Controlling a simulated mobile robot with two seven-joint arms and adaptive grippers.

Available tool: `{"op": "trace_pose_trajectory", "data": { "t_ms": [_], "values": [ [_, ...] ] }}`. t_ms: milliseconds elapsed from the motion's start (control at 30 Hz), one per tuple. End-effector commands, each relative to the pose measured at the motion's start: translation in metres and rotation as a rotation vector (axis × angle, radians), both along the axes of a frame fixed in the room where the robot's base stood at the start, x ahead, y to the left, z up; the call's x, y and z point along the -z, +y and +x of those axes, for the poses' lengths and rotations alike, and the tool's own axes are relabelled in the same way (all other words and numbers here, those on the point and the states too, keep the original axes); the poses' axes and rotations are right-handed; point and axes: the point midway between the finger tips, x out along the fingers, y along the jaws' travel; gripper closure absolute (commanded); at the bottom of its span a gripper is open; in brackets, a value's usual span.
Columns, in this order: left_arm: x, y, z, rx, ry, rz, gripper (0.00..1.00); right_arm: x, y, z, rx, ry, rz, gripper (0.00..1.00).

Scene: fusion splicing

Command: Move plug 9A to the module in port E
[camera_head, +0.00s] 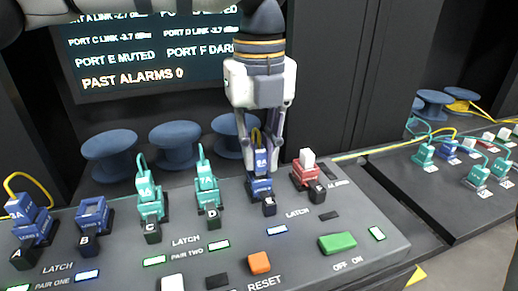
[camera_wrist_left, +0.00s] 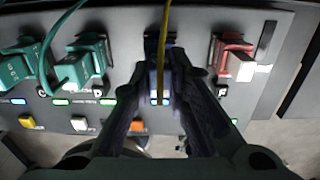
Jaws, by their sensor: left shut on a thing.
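My left gripper (camera_head: 262,165) comes down over port E, shut on a blue plug (camera_head: 261,161) with a white label too small to read surely. The plug sits at the blue module (camera_head: 260,188) in port E, upright; I cannot tell whether it is fully seated. In the left wrist view the gripper's fingers (camera_wrist_left: 164,85) stand on both sides of the plug, and a yellow cable (camera_wrist_left: 165,35) runs from it. Another blue plug (camera_head: 22,206) with a yellow cable stands in port A. My right gripper is not in view.
Port B holds an empty blue module (camera_head: 94,214). Teal plugs stand in port C (camera_head: 148,188) and port D (camera_head: 206,175). A red module (camera_head: 304,177) with a white top sits in port F. The screen (camera_head: 155,55) reads port E muted. Blue spools (camera_head: 175,140) stand behind.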

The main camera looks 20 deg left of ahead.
Motion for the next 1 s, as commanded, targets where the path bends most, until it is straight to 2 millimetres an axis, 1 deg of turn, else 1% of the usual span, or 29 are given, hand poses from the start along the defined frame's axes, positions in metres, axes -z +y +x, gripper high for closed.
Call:
{"op": "trace_pose_trajectory", "data": {
  "t_ms": [700, 733, 767, 800, 833, 1000],
  "values": [
    [0.011, 0.0, 0.0, 0.0, 0.001, 0.001, 1.0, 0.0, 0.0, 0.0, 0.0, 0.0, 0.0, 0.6],
    [0.011, 0.0, 0.0, 0.0, 0.001, 0.001, 0.8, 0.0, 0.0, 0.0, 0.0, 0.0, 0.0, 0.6],
    [0.011, 0.0, 0.0, 0.0, 0.001, 0.001, 0.73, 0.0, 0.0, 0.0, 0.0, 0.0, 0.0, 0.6],
    [0.011, 0.0, 0.0, 0.0, 0.001, 0.001, 0.64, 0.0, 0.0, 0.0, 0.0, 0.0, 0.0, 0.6],
    [0.011, 0.0, 0.0, 0.0, 0.001, 0.001, 0.61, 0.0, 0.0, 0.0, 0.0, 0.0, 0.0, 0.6],
    [0.011, 0.0, 0.0, 0.0, 0.001, 0.001, 0.61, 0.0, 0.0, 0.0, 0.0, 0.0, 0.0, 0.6]
  ]
}}
